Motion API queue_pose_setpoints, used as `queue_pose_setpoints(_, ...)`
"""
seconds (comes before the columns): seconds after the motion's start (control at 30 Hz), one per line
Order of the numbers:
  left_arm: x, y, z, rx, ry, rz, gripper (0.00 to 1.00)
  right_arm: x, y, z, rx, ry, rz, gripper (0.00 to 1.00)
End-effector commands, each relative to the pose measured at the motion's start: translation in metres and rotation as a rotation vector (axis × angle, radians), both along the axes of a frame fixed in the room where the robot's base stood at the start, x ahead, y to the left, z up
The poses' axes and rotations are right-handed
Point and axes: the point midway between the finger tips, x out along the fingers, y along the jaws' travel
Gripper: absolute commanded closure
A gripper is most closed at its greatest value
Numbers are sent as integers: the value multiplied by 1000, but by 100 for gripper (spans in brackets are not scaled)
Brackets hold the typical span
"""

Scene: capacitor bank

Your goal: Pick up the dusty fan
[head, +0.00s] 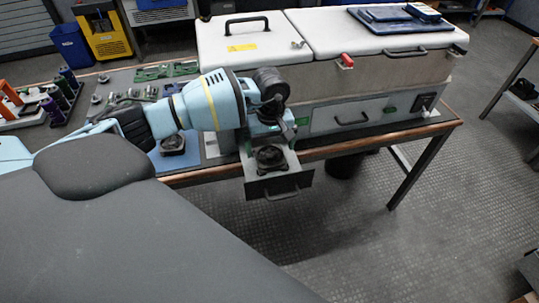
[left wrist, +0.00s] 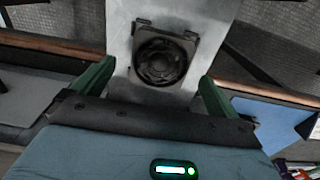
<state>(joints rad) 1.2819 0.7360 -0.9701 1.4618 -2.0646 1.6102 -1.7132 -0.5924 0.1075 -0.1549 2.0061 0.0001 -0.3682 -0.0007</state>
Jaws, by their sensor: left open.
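A dark, dull square fan (head: 270,157), which looks like the dusty fan, sits in the pulled-out drawer (head: 299,181) at the front of the bench. It also shows in the left wrist view (left wrist: 162,57), lying face up on the pale drawer floor. My left gripper (head: 277,124) is above the back of the drawer, pointing down. In the left wrist view its two green fingers (left wrist: 157,74) stand wide apart, with the fan between and beyond them. The gripper is empty; whether a finger touches the fan cannot be told. My right gripper is in neither view.
A second dark fan (head: 173,145) lies on a blue mat (head: 158,163) left of the drawer. The white cabinet (head: 347,33) with its grey front stands behind the drawer. Thread-like spools (head: 53,110) and small parts lie at the bench's left. Floor before the drawer is clear.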

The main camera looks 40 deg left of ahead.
Motion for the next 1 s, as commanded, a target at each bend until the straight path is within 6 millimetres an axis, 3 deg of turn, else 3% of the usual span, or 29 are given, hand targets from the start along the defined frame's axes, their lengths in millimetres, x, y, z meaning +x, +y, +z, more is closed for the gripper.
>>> queue_pose_setpoints(0.2,-1,0,-25,-1,-1,1,2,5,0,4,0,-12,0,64)
queue_pose_setpoints(0.5,-1,0,-29,0,-1,0,3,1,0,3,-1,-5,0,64)
queue_pose_setpoints(0.87,-1,0,-28,0,-1,0,50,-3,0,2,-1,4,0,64)
queue_pose_setpoints(1.0,-1,0,-28,-1,-2,1,52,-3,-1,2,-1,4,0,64)
